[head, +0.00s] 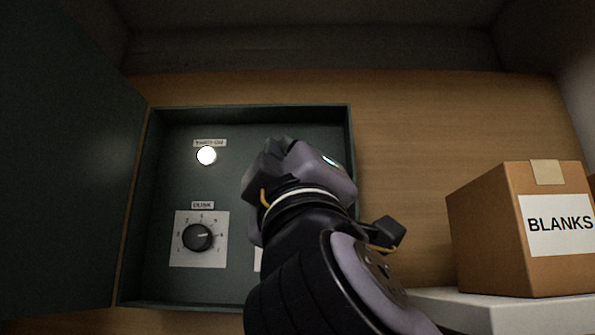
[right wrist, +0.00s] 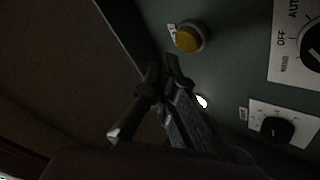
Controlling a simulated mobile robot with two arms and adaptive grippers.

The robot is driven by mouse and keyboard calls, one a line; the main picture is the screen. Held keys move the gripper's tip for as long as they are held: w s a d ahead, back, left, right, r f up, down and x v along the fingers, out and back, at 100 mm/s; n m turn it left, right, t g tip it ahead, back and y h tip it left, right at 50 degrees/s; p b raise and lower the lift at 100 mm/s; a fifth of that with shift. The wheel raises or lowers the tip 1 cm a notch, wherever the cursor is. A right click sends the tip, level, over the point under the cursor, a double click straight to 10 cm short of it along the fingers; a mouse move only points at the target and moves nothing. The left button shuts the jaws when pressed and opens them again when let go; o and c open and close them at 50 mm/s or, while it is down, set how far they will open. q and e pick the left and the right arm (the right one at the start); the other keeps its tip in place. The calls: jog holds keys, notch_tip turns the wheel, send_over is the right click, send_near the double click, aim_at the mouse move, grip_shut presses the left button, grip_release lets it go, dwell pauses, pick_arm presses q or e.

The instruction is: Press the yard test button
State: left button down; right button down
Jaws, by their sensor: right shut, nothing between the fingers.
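A round yellow button (right wrist: 188,38) with a small label too small to read sits on the panel in the right wrist view. In the head view my right gripper and arm hide it. My right gripper (head: 277,150) is in front of the right half of the open control box (head: 132,303). In the right wrist view my right gripper (right wrist: 164,70) is shut and empty, its tips just beside the yellow button; I cannot tell whether they touch the panel. My left gripper is not in view.
A lit white lamp (head: 206,155) is above a numbered dial (head: 198,237) on the box's left half. A selector switch (right wrist: 312,48) marked AUTO and OFF is near the yellow button. The box door (head: 65,170) stands open at left. A BLANKS carton (head: 483,235) stands at right.

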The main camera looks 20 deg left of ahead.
jog(key=s, duration=0.2)
jog(key=s+d+b, duration=0.1)
jog(key=s, duration=0.1)
